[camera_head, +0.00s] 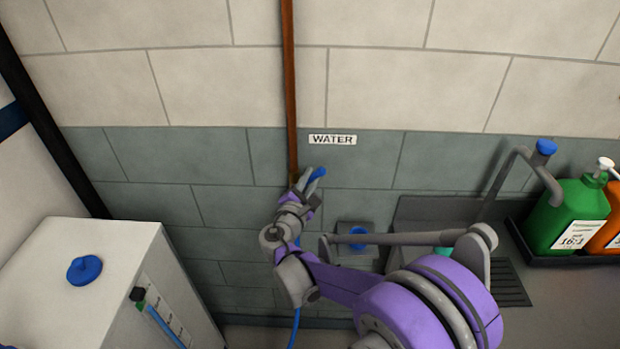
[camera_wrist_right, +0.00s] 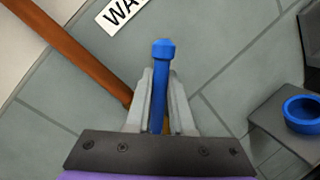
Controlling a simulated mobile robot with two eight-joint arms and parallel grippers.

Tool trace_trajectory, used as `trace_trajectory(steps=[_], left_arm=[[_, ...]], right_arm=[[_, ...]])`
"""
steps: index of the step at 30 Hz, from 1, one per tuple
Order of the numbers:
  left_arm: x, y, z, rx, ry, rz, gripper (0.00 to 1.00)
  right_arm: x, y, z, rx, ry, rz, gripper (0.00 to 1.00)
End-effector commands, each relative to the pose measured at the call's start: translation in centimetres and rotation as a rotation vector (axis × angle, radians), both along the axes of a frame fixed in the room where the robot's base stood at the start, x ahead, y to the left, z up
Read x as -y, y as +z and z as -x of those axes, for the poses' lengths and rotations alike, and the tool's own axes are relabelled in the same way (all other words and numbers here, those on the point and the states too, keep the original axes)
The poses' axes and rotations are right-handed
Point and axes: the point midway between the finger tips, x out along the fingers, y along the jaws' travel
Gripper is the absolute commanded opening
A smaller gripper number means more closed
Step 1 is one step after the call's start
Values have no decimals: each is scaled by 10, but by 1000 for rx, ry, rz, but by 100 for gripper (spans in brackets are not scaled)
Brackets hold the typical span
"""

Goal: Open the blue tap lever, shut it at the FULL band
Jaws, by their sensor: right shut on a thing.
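The blue tap lever (camera_head: 318,173) is on the grey wall tiles just under the WATER label (camera_head: 332,139). My right gripper (camera_head: 308,182) is shut on it; in the right wrist view the blue lever (camera_wrist_right: 162,52) stands between the two grey fingers (camera_wrist_right: 161,88), its tip sticking out beyond them. The tap body is hidden behind my gripper. At the left, the white tank (camera_head: 75,243) has a sight gauge with a blue column (camera_head: 165,327) and a small green mark (camera_head: 141,304) near its top, below a black piece. I cannot read its markings. My left gripper is out of view.
A copper pipe (camera_head: 290,85) runs down the wall beside the lever. A blue hose (camera_head: 295,328) hangs below. Further right are a sink with faucet (camera_head: 522,160) and green (camera_head: 565,218) and orange bottles (camera_head: 608,232).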

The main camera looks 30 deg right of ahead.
Motion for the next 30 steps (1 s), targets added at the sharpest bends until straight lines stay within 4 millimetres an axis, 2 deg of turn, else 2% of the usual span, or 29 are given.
trace_trajectory(steps=[21, 30], left_arm=[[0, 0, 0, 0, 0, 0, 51], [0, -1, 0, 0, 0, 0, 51]], right_arm=[[13, -30, 8, 281, 1, -460, 0], [15, -40, 9, 369, 0, -603, 0]])
